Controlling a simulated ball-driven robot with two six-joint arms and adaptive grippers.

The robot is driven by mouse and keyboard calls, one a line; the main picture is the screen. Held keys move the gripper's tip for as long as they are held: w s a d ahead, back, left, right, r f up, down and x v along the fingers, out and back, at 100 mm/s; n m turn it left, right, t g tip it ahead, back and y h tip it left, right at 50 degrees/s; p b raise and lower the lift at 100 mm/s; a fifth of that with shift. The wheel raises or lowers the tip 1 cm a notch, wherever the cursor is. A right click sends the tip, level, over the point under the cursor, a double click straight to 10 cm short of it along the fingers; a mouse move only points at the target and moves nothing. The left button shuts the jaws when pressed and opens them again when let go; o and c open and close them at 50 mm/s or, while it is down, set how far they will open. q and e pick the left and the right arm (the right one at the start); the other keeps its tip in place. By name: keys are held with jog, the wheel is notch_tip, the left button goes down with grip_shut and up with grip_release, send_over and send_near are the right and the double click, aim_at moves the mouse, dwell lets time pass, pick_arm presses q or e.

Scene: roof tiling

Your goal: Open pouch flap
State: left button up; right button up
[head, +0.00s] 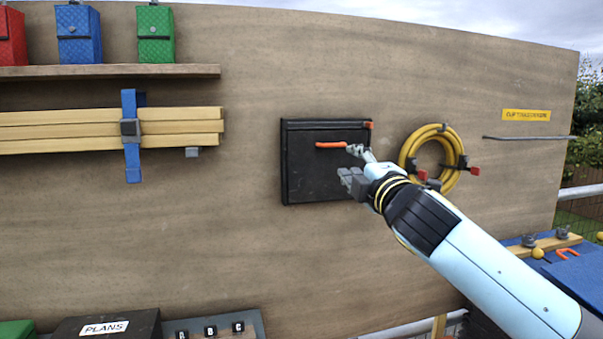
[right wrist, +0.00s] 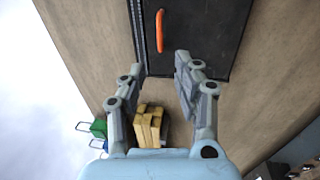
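The black pouch (head: 310,175) hangs on the wooden wall in the middle of the head view. Its flap (head: 300,137) lies flat across the top and looks closed, with an orange pull (head: 330,145) on it. My right gripper (head: 350,165) is at the pouch's right side and covers part of it. In the right wrist view, the gripper (right wrist: 158,65) is open and empty. The orange pull (right wrist: 159,31) lies beyond the fingertips, roughly in line with the gap, and the pouch (right wrist: 205,30) fills the view behind it. My left gripper is not in view.
A coiled yellow hose (head: 410,155) hangs just right of the pouch, close to my right arm. Strapped yellow boards (head: 60,132) and a shelf (head: 100,71) with coloured boxes are at left. A grey rod (head: 530,137) juts out at right. Bare wall lies below the pouch.

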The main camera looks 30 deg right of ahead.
aim_at(334, 146)
jog(key=p+x, duration=0.1)
jog(key=x, duration=0.4)
jog(key=p+x, duration=0.1)
jog(key=x, duration=0.4)
jog(key=shift+d, duration=0.25)
jog(key=shift+w+d, duration=0.1)
jog(key=shift+w, duration=0.45)
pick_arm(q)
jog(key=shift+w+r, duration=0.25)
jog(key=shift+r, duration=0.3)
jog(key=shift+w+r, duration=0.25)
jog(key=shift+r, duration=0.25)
pick_arm(e)
grip_shut()
